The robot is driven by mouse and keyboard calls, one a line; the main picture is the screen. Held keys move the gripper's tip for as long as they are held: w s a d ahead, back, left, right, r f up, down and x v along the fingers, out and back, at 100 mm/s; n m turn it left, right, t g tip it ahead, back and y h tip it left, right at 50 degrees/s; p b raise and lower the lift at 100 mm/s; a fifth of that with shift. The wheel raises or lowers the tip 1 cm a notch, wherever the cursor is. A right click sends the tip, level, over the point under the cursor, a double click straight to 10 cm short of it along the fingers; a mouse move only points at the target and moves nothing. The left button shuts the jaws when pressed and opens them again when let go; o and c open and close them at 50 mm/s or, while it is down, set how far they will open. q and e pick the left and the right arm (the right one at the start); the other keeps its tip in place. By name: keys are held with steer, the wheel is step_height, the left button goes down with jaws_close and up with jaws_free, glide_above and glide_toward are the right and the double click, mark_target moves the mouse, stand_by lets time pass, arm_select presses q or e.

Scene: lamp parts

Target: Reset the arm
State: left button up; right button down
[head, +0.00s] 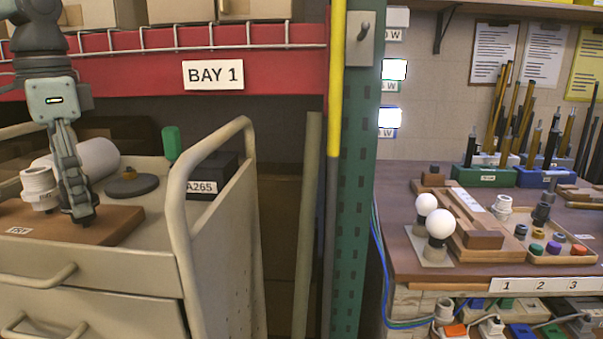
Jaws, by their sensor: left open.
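My left arm comes down from the top left in the head view. Its gripper (80,217) is open and points down over the brown wooden board (115,226) on the cart top. The fingertips are at or just above the board; I cannot tell if they touch. I see nothing held between the fingers. A white ribbed lamp socket (38,188) stands on the board just left of the fingers. A white cylinder (95,158) lies behind the gripper, partly hidden by it. My right gripper is not in view.
The beige cart's raised handle rail (182,190) stands right of the gripper. A dark round disc (131,186), a green cylinder (170,143) and a dark box (213,175) are behind. A workbench (400,225) with bulbs (440,223) and parts stands at right, past a green post (355,180).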

arm_select(q)
steer(key=shift+n, duration=0.5)
